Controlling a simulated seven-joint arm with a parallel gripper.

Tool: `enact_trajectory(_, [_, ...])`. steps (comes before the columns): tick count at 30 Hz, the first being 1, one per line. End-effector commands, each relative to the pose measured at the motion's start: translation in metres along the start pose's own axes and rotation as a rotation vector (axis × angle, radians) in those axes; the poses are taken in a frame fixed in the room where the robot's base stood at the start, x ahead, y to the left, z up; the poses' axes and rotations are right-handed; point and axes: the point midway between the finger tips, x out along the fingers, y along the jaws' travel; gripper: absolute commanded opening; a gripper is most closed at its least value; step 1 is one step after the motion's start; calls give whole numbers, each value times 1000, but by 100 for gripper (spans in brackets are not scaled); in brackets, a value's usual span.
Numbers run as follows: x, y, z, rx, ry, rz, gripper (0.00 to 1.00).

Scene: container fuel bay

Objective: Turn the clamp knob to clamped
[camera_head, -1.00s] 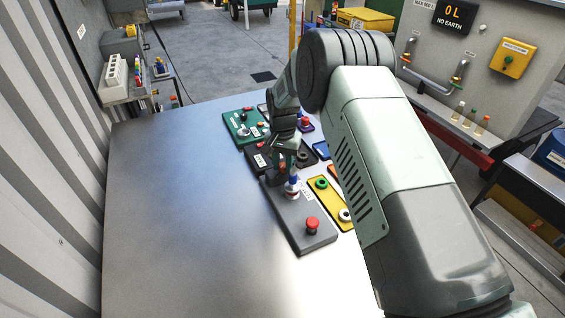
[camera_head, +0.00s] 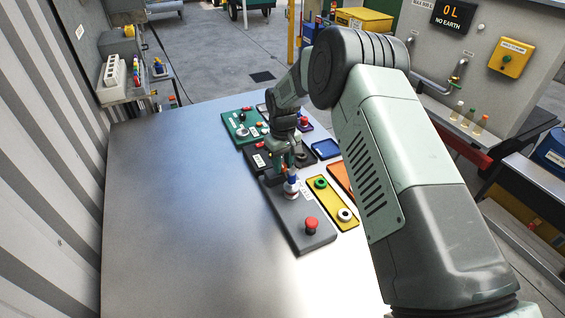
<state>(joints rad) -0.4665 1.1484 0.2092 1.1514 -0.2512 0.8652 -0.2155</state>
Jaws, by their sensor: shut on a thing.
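My gripper (camera_head: 286,163) reaches down over the far end of a grey panel (camera_head: 300,210), beside a dark panel. Its jaws are shut on what appears to be the clamp knob, which the fingers largely hide. I cannot read the knob's setting. A small white-and-blue part (camera_head: 291,186) stands on the grey panel just in front of the fingers. A red mushroom button (camera_head: 311,224) sits at the panel's near end.
A green panel (camera_head: 240,128) stands beyond the gripper. A yellow panel (camera_head: 334,204), an orange panel (camera_head: 340,178) and a blue tray (camera_head: 326,149) lie to the right, near my arm. The metal table (camera_head: 180,210) is clear on the left.

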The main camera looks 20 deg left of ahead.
Motion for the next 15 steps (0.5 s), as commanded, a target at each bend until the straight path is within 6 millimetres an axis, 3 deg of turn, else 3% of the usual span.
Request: enact_trajectory(15, [0, 0, 1, -130, -3, -1, 0])
